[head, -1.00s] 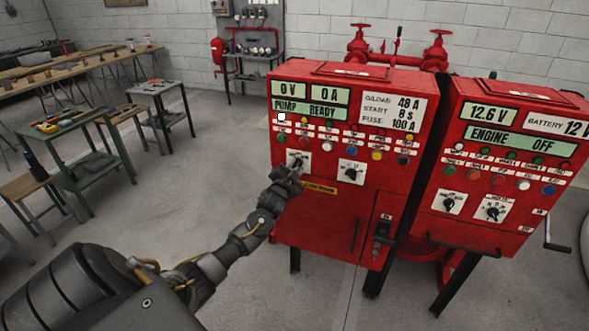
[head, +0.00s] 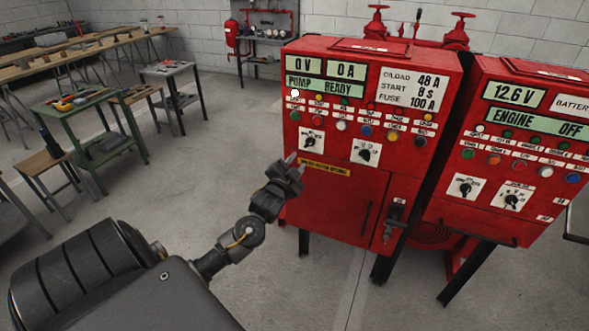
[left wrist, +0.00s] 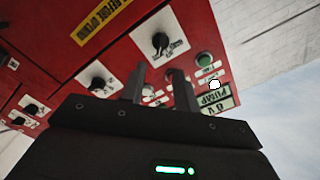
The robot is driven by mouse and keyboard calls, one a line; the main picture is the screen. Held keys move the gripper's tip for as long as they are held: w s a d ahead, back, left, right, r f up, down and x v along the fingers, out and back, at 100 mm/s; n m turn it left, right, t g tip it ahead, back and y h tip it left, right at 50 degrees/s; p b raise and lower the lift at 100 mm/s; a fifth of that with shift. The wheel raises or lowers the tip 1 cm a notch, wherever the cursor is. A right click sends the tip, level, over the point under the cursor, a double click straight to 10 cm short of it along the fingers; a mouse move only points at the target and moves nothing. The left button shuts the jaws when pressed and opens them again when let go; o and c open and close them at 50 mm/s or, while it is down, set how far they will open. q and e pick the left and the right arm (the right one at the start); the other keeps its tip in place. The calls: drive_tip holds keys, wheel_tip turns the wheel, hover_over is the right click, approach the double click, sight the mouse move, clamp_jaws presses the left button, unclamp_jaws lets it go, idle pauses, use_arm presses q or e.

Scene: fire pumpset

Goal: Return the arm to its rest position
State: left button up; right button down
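My left gripper (head: 296,164) is in front of the left red pump cabinet (head: 335,205), just below and left of its left rotary switch (head: 310,141). Its two fingers stand apart with nothing between them, and this also shows in the left wrist view (left wrist: 158,88). There the rotary switch (left wrist: 160,43) is beyond the fingertips, with a clear gap. In the head view my left arm comes in bent from the lower left. The cabinet's displays (head: 325,87) read 0 V, 0 A and PUMP READY. My right gripper is not in view.
A second red cabinet (head: 480,215) stands at the right, its display reading ENGINE OFF. Red valve handwheels (head: 376,10) are behind. A green table with tools (head: 75,112) and a wooden stool (head: 45,165) stand at the left. The grey floor between is free.

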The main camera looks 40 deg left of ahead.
use_arm(q)
drive_tip(key=shift+s+d, duration=0.15)
drive_tip(key=shift+s, duration=0.3)
idle(0.3)
wheel_tip(320, 180, down, 25)
drive_tip(key=s+n+g+h, duration=0.2)
drive_tip(key=g, duration=0.2)
drive_tip(key=s+d+f+g+b, duration=0.1)
drive_tip(key=s+d+f+g, duration=0.1)
drive_tip(key=s+f, duration=0.5)
drive_tip(key=s+d+f+g+b, duration=0.1)
drive_tip(key=s+d+f+g, duration=0.15)
drive_tip(key=f, duration=0.75)
drive_tip(key=s+d+f+n+g+h+b, duration=0.15)
drive_tip(key=s+d+f, duration=0.25)
drive_tip(key=s+f, duration=0.6)
drive_tip(key=s+d+f+m+g+h, duration=0.1)
drive_tip(key=s+d+f+g, duration=0.2)
drive_tip(key=s+f, duration=0.6)
drive_tip(key=s+d+f+g, duration=0.1)
drive_tip(key=s+d, duration=0.2)
drive_tip(key=s, duration=0.3)
drive_tip(key=s+d+f+g+h+b, duration=0.1)
drive_tip(key=s+d, duration=0.2)
drive_tip(key=s, duration=0.4)
drive_tip(key=s+d+f+g, duration=0.1)
drive_tip(key=s+d+f, duration=0.1)
drive_tip(key=s, duration=0.5)
drive_tip(key=shift+d, duration=0.5)
